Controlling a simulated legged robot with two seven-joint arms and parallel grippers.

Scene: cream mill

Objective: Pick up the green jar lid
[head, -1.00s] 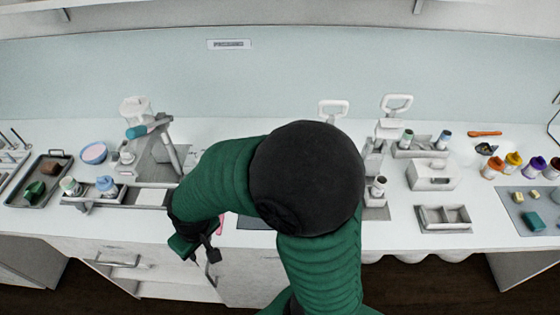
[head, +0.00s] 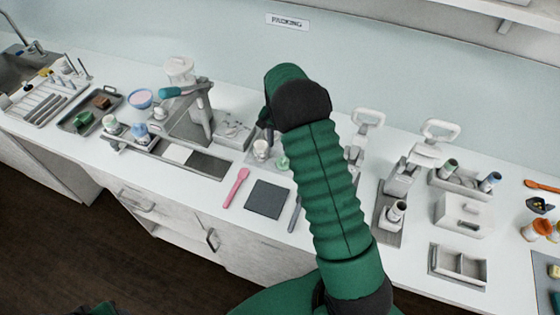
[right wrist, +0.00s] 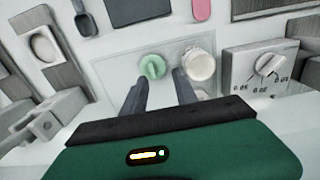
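The green jar lid (right wrist: 152,66) is a small round knobbed disc lying on a light grey plate. It also shows in the head view (head: 283,164), just left of my right arm. A white jar (right wrist: 199,66) stands beside it, and the head view shows this jar too (head: 261,149). My right gripper (right wrist: 160,80) is open and empty. Its two fingers reach toward the lid, which shows between and just beyond the tips. In the head view my arm largely hides this gripper. My left gripper is not in view; only a dark green sliver shows at the bottom left.
A dial box (right wrist: 268,71) stands right of the jar. A pink spatula (head: 237,187) and dark square mat (head: 268,199) lie near the counter's front edge. A press with a teal handle (head: 185,91) stands left, and a white holder (head: 396,212) right.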

